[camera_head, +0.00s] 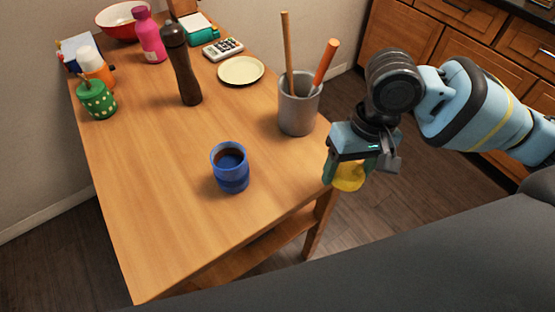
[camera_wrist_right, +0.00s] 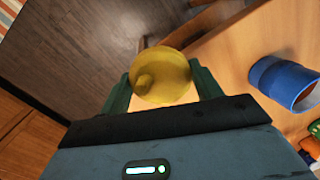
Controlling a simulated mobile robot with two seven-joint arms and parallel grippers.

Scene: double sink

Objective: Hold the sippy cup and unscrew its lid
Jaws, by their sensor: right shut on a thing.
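The blue cup (camera_head: 231,168) stands upright and open near the front of the wooden table, with a dark inside. It also shows at the right of the right wrist view (camera_wrist_right: 285,82). My right gripper (camera_head: 346,170) is shut on a yellow lid (camera_head: 349,177), held off the table's right edge, apart from the cup. In the right wrist view the lid (camera_wrist_right: 161,76), with a small spout, sits between the fingers of the right gripper (camera_wrist_right: 162,84). My left gripper is not in view.
A grey utensil holder (camera_head: 298,105) stands at the table's right edge. A dark pepper mill (camera_head: 183,70), a cream plate (camera_head: 241,70), a green cup (camera_head: 96,100) and a pink bottle (camera_head: 149,38) stand farther back. The table's front left is clear.

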